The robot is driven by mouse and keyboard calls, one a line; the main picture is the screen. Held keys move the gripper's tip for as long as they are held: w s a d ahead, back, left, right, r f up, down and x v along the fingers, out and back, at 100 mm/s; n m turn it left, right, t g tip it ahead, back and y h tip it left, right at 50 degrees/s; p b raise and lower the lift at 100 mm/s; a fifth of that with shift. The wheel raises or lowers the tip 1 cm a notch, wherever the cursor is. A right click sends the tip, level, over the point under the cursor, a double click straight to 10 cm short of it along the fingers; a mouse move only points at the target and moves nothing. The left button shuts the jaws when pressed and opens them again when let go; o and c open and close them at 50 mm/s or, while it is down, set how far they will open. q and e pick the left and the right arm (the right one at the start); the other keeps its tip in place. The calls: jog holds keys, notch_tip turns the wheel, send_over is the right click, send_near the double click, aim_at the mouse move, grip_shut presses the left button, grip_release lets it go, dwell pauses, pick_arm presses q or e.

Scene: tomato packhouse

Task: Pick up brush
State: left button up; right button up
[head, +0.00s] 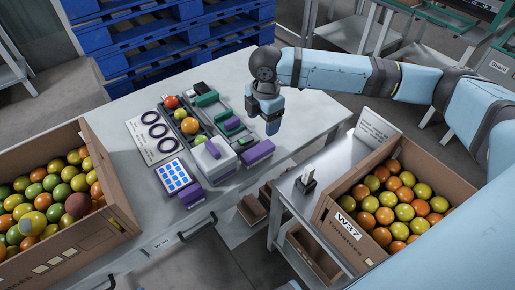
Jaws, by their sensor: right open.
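I cannot surely pick out the brush in the head view. A small green and dark piece (206,98) at the back of the sorting tray may be it, but it is too small to tell. My right gripper (272,127) points down over the right part of the grey table (310,112), to the right of the tray. It is open, and I see nothing held in it. My left gripper is not in view.
The tray holds tomatoes (190,126) and green and purple pieces. A white box (212,160), a blue-buttoned pad (173,176) and a sheet with dark rings (150,132) are nearby. Tomato crates stand left (112,190) and right (345,232). Bare table lies right of my gripper.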

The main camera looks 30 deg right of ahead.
jog(key=d, duration=0.1)
jog(key=b, duration=0.2)
send_over(262, 147)
jog(key=f, duration=0.7)
jog(key=shift+s+d+f, duration=0.25)
jog(key=shift+s+f, duration=0.05)
jog(key=shift+s, duration=0.05)
jog(key=f, duration=0.5)
jog(key=shift+w+a+b, duration=0.35)
jog(key=shift+a+b, duration=0.05)
jog(key=shift+f, duration=0.3)
jog(key=shift+f+p, duration=0.2)
jog(key=shift+p, duration=0.4)
jog(key=c, duration=1)
